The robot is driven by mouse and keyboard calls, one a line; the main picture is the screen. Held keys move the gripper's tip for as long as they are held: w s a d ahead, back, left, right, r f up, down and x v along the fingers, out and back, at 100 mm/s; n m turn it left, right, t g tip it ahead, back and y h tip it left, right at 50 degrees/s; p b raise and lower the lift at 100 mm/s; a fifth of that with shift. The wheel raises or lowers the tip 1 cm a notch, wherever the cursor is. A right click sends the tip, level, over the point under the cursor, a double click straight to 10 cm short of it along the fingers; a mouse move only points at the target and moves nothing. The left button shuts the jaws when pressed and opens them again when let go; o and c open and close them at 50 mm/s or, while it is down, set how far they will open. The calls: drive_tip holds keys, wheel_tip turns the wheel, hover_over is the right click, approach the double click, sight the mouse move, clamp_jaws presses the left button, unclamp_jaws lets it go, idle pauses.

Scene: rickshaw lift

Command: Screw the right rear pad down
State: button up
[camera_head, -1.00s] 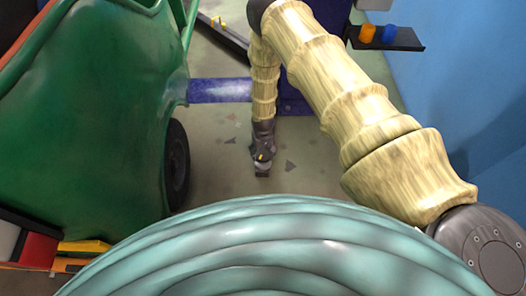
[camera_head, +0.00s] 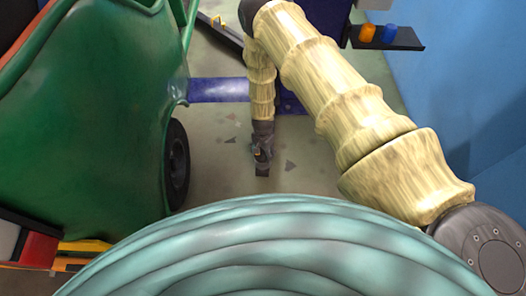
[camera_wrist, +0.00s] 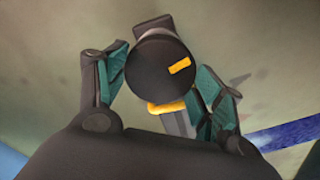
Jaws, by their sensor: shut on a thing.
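The right rear pad (camera_wrist: 150,78) is a dark round disc with a yellow mark on its top, seen in the wrist view. My gripper (camera_wrist: 162,88) is shut on it, with one teal-lined finger on each side of the disc. A second yellow mark and a grey bar show just below and behind the disc. In the head view my gripper (camera_head: 262,160) points down low over the floor, right of a black wheel. The pad is too small and too covered there to make out. How far down it is screwed cannot be told.
The green rickshaw body (camera_head: 80,110) and its black wheel (camera_head: 178,165) stand to the left. A blue lift beam (camera_head: 218,90) runs behind my gripper. A dark shelf (camera_head: 390,42) with orange and blue caps is at upper right. Bare floor lies right of my gripper.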

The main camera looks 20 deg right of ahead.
sight(263, 153)
drive_tip(key=m, duration=0.6)
drive_tip(key=shift+w, duration=0.1)
drive_tip(key=shift+d+r+m, duration=0.1)
drive_tip(key=shift+m, duration=0.2)
idle(1.2)
drive_tip(key=o, duration=0.9)
drive_tip(key=shift+c, duration=0.2)
drive_tip(key=shift+o, duration=1.1)
drive_tip(key=shift+r, duration=0.1)
wheel_tip(263, 153, up, 12)
